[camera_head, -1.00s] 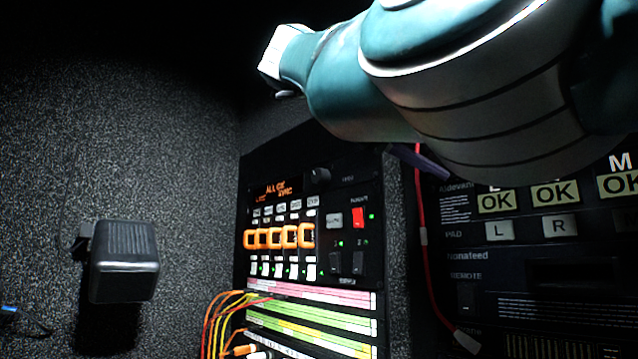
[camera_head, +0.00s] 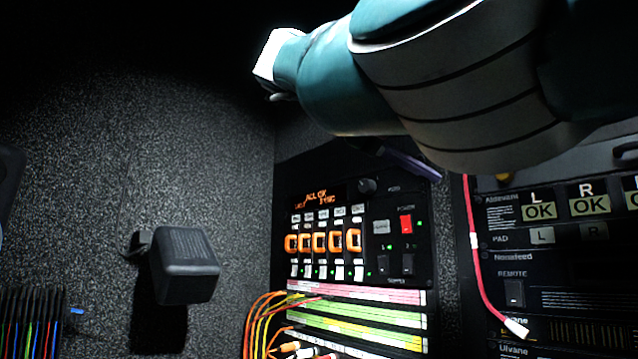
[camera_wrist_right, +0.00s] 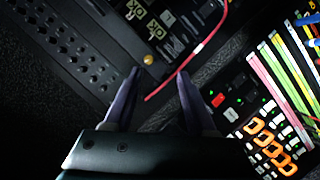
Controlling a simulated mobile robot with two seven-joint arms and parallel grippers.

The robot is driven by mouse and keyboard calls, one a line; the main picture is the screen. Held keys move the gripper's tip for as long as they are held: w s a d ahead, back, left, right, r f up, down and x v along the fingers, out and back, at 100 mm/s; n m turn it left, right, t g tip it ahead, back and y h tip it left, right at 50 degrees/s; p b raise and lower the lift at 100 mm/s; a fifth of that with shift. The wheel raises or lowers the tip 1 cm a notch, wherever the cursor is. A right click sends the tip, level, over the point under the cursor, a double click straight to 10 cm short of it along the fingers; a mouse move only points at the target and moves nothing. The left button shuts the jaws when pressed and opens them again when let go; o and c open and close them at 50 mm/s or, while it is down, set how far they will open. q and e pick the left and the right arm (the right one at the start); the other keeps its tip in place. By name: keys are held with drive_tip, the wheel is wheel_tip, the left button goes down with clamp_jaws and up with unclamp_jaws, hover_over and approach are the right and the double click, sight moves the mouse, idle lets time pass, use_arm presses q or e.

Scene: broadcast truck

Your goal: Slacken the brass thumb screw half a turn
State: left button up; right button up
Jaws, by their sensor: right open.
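The brass thumb screw (camera_wrist_right: 148,60) is a small gold knob at the edge of a dark rack unit in the right wrist view. In the head view a small brassy spot (camera_head: 503,177), which looks like the same screw, shows just under my right arm, mostly hidden. My right gripper (camera_wrist_right: 159,73) is open and empty, its two purple fingers apart. In the wrist view the screw appears just beyond the fingertips, between them and nearer the left one; contact is not visible. In the head view only a purple finger (camera_head: 410,163) shows below the arm. My left gripper is not in view.
A switch panel (camera_head: 375,215) with orange-framed buttons stands left of the OK-labelled rack (camera_head: 515,238). A red cable (camera_head: 472,240) hangs between them. Orange and yellow cables (camera_head: 255,325) loop from the lower panel. A black box (camera_head: 184,265) sticks out from the speckled wall.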

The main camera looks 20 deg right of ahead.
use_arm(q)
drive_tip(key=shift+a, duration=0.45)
use_arm(e)
drive_tip(key=shift+a, duration=0.4)
